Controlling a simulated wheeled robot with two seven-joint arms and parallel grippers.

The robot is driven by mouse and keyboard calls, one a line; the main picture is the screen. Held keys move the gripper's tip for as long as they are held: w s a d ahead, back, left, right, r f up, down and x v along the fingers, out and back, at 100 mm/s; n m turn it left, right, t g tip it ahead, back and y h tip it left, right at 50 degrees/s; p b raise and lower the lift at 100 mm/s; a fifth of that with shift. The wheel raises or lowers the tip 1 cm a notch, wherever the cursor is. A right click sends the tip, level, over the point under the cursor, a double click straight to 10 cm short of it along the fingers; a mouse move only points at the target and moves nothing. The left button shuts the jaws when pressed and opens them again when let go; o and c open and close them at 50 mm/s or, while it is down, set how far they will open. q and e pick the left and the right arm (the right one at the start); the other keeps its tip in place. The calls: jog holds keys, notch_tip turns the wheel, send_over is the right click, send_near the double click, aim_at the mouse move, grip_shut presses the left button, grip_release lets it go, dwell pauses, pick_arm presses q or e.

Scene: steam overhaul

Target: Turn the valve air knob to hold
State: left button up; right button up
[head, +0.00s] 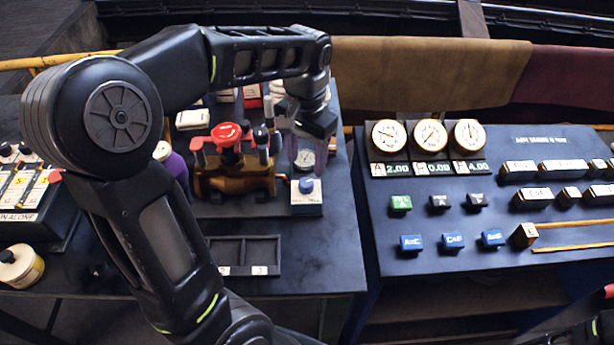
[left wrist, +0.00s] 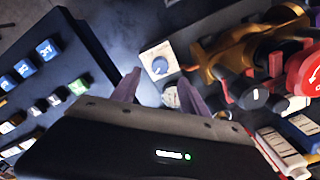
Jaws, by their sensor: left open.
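A small blue knob (head: 306,186) sits on a white square plate (head: 306,203) at the right side of the left bench, beside the brass valve (head: 236,180). The left wrist view shows the knob (left wrist: 160,67) with a pale pointer mark, just beyond my fingertips. My left gripper (head: 307,158) hangs behind and above the knob, its fingers apart and empty. In the left wrist view the gripper (left wrist: 160,82) has a finger on each side, apart from the knob. A small round gauge (left wrist: 171,97) shows between the fingers. The plate's lettering is too small to read.
A red handle (head: 228,134) tops the brass valve close left of my gripper. An empty dark tray (head: 243,254) lies in front. A second console (head: 470,245) with gauges and blue buttons stands to the right, across a narrow gap.

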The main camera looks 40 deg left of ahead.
aim_at(306, 182)
pick_arm(q)
notch_tip(306, 182, down, 7)
jog(key=shift+p, duration=0.35)
jog(key=shift+c, duration=0.2)
grip_shut()
dwell(0.3)
